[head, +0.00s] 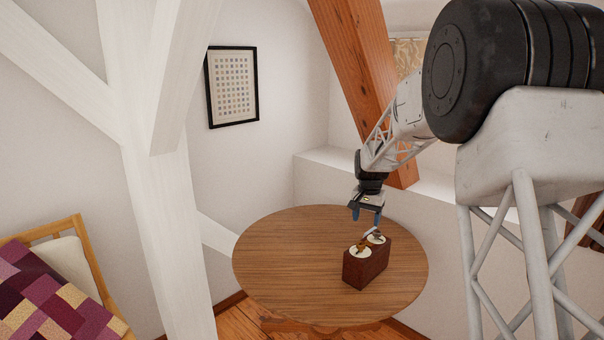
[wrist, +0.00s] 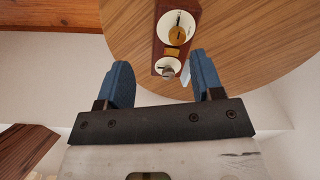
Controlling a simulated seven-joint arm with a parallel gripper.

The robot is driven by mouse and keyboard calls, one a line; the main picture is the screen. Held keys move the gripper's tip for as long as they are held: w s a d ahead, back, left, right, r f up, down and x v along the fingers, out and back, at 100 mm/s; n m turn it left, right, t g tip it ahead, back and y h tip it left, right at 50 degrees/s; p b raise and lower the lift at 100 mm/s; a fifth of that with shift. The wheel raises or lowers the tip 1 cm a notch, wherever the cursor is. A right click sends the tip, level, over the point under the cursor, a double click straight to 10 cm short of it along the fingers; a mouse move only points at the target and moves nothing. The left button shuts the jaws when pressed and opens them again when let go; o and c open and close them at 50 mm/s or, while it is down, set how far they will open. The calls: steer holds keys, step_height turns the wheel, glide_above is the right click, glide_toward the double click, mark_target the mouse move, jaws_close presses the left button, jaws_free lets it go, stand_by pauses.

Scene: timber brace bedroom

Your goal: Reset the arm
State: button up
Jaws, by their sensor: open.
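My gripper (head: 367,215) is above the far side of the round wooden table (head: 290,250), pointing down. In the wrist view my gripper (wrist: 160,82) shows two blue fingers spread apart, with nothing held between them. A dark red-brown box (head: 368,268) with two white round dials on top stands on the table, just in front of and below the fingers. In the wrist view the box (wrist: 158,50) lies beyond the fingertips, with its near dial close to the gap between them. Small brown and metal pieces sit on the dials.
The table top around the box is bare. White timber braces (head: 160,170) stand at left, and a brown wooden beam (head: 355,60) rises behind my arm. A chair with a patchwork cover (head: 50,290) is at lower left. A framed picture (head: 232,87) hangs on the wall.

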steer(key=s+a+r+n, duration=0.1)
steer(key=s+r, duration=0.3)
steer(key=s, duration=0.5)
steer(key=s+r+n+t, duration=0.1)
steer(key=s+r, duration=0.3)
steer(key=s, duration=0.6)
steer(key=s+a+r+n, duration=0.1)
steer(key=s+r, duration=0.3)
steer(key=s, duration=0.5)
steer(key=s+f+n, duration=0.1)
steer(key=s+f, duration=0.1)
steer(key=s, duration=1.1)
steer(key=s+f+n+t, duration=0.1)
steer(key=s+f, duration=0.1)
steer(key=s, duration=1.2)
steer(key=shift+a, duration=0.45)
